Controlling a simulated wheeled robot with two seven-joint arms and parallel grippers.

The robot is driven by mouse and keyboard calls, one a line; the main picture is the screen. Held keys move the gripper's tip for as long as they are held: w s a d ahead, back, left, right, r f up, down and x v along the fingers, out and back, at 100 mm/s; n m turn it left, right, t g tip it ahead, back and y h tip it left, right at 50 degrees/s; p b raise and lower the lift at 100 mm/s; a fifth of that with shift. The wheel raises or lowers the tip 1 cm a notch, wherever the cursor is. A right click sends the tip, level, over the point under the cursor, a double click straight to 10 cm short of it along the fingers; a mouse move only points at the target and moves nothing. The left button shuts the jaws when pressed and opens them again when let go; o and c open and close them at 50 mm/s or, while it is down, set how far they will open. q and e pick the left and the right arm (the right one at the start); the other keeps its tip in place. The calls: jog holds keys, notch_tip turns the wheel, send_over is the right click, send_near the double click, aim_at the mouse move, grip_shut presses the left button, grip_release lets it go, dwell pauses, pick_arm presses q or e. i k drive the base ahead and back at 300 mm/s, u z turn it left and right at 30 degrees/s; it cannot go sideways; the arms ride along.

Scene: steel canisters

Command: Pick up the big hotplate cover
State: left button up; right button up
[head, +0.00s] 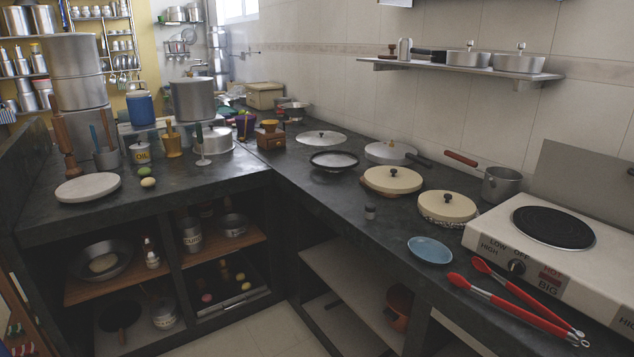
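A white hotplate unit (487,236) stands at the right of the counter, with a round black plate on top and the words HOT and BIG on its front. Two round cream covers with dark knobs lie on the counter to its left: one farther back (380,183) and one nearer the unit (435,209). The farther one looks slightly larger, but I cannot tell for sure which is the big hotplate cover. Neither of my grippers shows in the head view.
Red-handled tongs (517,304) lie in front of the hotplate unit. A saucepan (501,185) stands behind. Metal lids (390,152) lie farther back. A wall shelf (455,70) hangs above.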

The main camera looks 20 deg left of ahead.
aim_at(395, 180)
jog(key=u, duration=1.8)
jog(key=i, duration=1.65)
jog(key=z, duration=1)
jog(key=i, duration=0.9)
jog(key=z, duration=0.8)
